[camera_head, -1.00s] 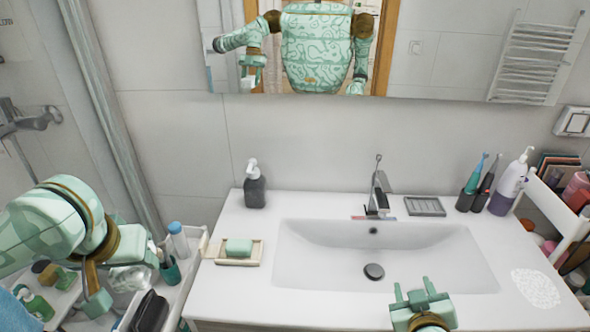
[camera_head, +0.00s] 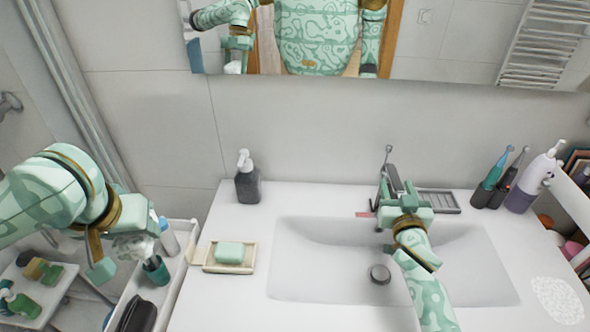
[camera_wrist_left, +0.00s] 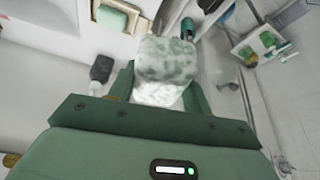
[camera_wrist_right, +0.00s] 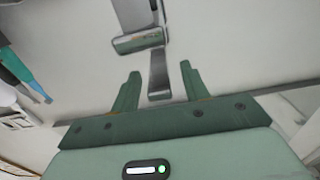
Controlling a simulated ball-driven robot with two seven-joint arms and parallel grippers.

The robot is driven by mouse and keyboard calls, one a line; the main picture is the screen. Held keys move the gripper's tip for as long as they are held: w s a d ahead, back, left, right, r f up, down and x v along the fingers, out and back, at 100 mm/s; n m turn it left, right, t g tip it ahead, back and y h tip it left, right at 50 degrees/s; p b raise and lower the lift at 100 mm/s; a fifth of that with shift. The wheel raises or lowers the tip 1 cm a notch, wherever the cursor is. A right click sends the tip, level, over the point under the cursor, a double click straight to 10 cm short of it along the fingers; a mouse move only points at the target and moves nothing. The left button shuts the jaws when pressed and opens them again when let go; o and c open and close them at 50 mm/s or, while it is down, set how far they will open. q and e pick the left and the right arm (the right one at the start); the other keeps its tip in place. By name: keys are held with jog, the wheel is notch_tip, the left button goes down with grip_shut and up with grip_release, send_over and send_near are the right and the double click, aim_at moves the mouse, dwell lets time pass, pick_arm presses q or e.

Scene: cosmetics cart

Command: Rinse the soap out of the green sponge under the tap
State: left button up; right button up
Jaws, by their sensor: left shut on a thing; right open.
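The sponge (camera_wrist_left: 167,60), mottled pale green under white foam, sits between the fingers of my left gripper (camera_wrist_left: 162,85). In the head view, the foamy sponge (camera_head: 133,246) is partly hidden behind the left gripper (camera_head: 108,262), left of the counter near the cart. The chrome tap (camera_head: 384,188) stands behind the white basin (camera_head: 320,285). My right gripper (camera_head: 405,192) is open at the tap. In the right wrist view, the tap's slim metal part (camera_wrist_right: 159,75) lies between the open fingers (camera_wrist_right: 158,88), with no clear contact. No running water shows.
A soap bar (camera_head: 229,252) lies on a dish (camera_head: 208,262) left of the basin. A dark pump bottle (camera_head: 247,185) stands behind it. A narrow cart (camera_head: 183,270) is beside the counter. The basin is empty.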

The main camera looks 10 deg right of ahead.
aim_at(396, 180)
pick_arm(q)
jog(key=shift+s, duration=0.2)
pick_arm(e)
jog(key=shift+x, duration=0.85)
pick_arm(q)
jog(key=shift+w+f, duration=0.1)
pick_arm(e)
jog(key=shift+w+d, duration=0.1)
jog(key=shift+w, duration=0.1)
jog(key=shift+c, duration=0.3)
